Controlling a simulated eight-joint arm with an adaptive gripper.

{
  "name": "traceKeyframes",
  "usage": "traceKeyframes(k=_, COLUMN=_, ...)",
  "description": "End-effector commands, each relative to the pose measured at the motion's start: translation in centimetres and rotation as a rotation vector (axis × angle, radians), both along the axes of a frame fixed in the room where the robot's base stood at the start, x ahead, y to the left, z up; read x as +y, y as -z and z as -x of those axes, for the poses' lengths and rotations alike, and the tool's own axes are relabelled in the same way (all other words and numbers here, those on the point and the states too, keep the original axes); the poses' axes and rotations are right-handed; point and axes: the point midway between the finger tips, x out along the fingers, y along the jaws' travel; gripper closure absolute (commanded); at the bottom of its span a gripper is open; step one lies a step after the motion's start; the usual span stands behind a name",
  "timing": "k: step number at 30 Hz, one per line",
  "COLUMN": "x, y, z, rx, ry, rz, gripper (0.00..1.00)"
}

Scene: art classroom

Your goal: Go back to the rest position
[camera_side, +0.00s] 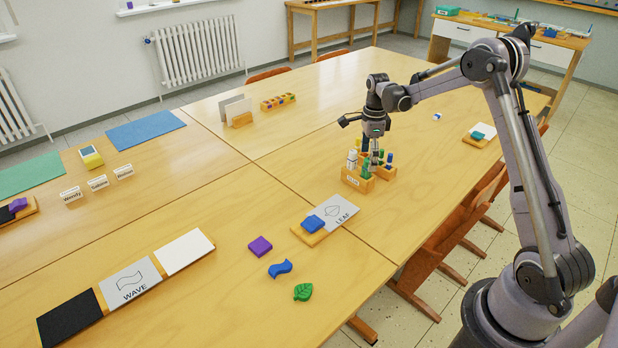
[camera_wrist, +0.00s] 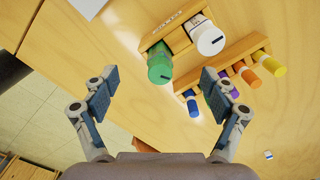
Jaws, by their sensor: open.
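My gripper (camera_side: 372,150) hangs at the end of my arm over the wooden marker holder (camera_side: 358,181) on the table. In the wrist view my gripper (camera_wrist: 158,98) has its two fingers spread wide, with nothing between the pads. The green one is close to the gap between the fingertips and appears apart from both.
Several coloured markers (camera_wrist: 240,80) stand in a second rack beside the holder. A LEAF card (camera_side: 341,212) with a blue block (camera_side: 316,223), a purple block (camera_side: 260,246), a blue wave piece (camera_side: 280,268) and a green leaf piece (camera_side: 303,292) lie nearer the camera. Chairs (camera_side: 445,235) line the table's right edge.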

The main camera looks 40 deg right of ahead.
Motion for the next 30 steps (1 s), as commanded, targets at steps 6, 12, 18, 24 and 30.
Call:
traceKeyframes(k=6, x=0.00, y=0.00, z=0.00, rx=0.000, ry=-0.203, rz=0.000, gripper=0.15)
traceKeyframes(k=12, x=0.00, y=0.00, z=0.00, rx=0.000, ry=-0.244, rz=0.000, gripper=0.15)
traceKeyframes(k=18, x=0.00, y=0.00, z=0.00, rx=0.000, ry=-0.242, rz=0.000, gripper=0.15)
traceKeyframes(k=24, x=0.00, y=0.00, z=0.00, rx=0.000, ry=-0.241, rz=0.000, gripper=0.49)
traceKeyframes(k=30, x=0.00, y=0.00, z=0.00, rx=0.000, ry=-0.240, rz=0.000, gripper=0.88)
